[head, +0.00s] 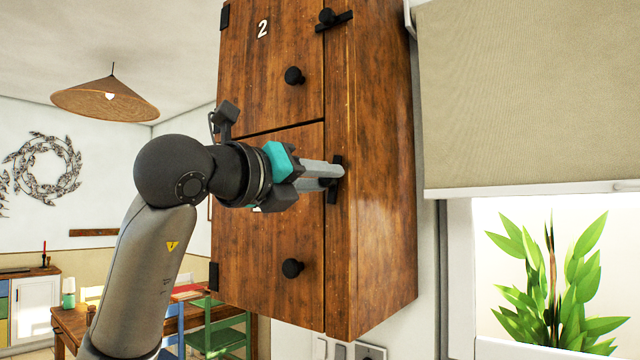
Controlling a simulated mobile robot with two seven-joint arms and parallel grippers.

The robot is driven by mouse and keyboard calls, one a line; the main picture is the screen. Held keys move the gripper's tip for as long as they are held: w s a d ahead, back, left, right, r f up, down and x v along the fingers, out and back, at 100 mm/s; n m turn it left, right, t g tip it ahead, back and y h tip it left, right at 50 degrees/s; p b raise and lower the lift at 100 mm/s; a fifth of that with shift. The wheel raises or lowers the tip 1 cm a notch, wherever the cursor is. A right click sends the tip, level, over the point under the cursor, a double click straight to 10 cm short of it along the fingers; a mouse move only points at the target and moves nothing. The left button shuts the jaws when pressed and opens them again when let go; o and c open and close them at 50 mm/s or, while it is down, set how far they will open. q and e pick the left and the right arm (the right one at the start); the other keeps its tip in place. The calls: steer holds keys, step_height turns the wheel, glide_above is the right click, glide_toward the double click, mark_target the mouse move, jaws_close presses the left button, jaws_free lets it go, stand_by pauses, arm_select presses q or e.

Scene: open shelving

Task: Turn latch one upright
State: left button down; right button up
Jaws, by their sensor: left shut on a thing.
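A tall wooden cabinet (375,200) has two doors, one above the other. Latch one (332,196) is a black bar at the right edge of the lower door (265,290). My left gripper (339,171) reaches in from the left and is shut on latch one. Parts of the bar show above and below the fingers, so it looks close to upright. The fingers hide its middle. My right gripper is not in view.
The lower door has a knob (292,268). A blind (525,95) and a plant (550,290) are at the right.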

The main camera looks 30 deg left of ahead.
arm_select(q)
steer(key=shift+n, duration=1.6)
steer(key=shift+b, duration=0.3)
steer(key=c, duration=0.6)
jaws_free()
steer(key=s+a+f+b, duration=0.1)
steer(key=s+b, duration=0.1)
steer(key=s, duration=1.3)
steer(key=shift+a, duration=0.1)
